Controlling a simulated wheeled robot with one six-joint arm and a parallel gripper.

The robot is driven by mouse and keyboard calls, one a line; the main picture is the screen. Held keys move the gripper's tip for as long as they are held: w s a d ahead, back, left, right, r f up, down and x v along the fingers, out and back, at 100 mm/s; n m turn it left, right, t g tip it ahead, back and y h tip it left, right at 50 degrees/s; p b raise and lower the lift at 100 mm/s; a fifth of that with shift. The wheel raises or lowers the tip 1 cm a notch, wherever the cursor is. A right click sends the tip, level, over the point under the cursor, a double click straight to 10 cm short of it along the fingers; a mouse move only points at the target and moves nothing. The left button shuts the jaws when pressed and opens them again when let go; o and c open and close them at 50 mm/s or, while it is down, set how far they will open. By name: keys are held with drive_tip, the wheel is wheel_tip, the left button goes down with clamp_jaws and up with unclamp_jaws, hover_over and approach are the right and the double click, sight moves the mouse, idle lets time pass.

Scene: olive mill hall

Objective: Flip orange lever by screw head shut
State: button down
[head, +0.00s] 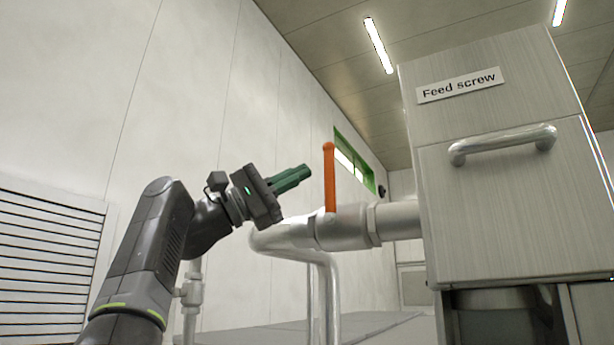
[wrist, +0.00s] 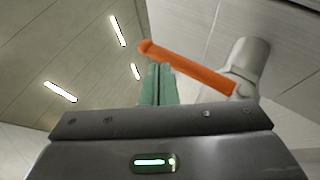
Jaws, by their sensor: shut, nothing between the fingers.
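The orange lever (head: 330,178) stands upright on a metal valve body (head: 345,228) in the pipe beside the cabinet labelled "Feed screw". It also shows in the wrist view (wrist: 190,68), slanting from its rounded tip down to the pipe fitting (wrist: 247,65). My gripper (head: 306,172) has green fingers, shut with nothing between them. In the head view it is left of the lever's upper half, with a small gap in the picture. In the wrist view the fingers (wrist: 158,72) overlap the lever near its tip end; I cannot tell whether they touch.
The metal cabinet (head: 490,200) with a bar handle (head: 503,143) stands to the right. A bent pipe (head: 290,240) runs left from the valve and down. A louvred panel (head: 45,260) is on the left wall. Open air lies above the lever.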

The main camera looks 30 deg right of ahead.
drive_tip(key=b+v, duration=0.3)
drive_tip(key=v, duration=0.8)
drive_tip(key=shift+w+b, duration=0.25)
drive_tip(key=shift+b, duration=0.05)
drive_tip(key=shift+r, duration=0.1)
drive_tip(key=s+d+r+n+h+p, duration=0.1)
drive_tip(key=d+r+p, duration=0.1)
drive_tip(key=d+p, duration=0.3)
drive_tip(key=d, duration=0.3)
drive_tip(key=shift+d+r, duration=0.1)
drive_tip(key=shift+r, duration=0.1)
idle(0.4)
